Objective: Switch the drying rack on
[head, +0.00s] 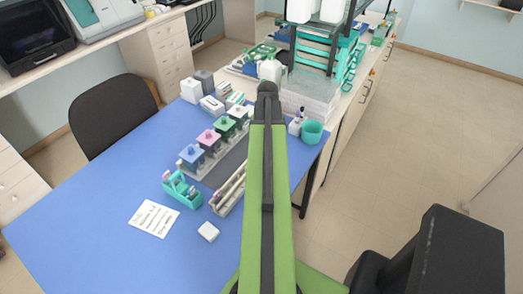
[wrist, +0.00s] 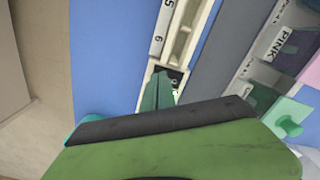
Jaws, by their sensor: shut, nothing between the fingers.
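The drying rack (wrist: 182,38) is a long cream tray with numbered slots; labels 5 and 6 show in the wrist view. In the head view the rack (head: 229,192) lies on the blue mat, partly hidden by my arm. A small dark panel (wrist: 175,74) sits at the rack's end, possibly its switch; whether it is on or off cannot be read. My gripper (wrist: 158,88) shows teal fingers, shut and empty, close over this end of the rack beside the panel. I cannot tell whether they touch. In the head view my arm hides the gripper.
Staining jars (head: 209,141) stand in a row left of the rack; one is labelled PINK in the wrist view. A teal cup (head: 312,131) stands at the mat's right edge. A teal holder (head: 181,190), a paper note (head: 153,218) and a white block (head: 208,231) lie nearer.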

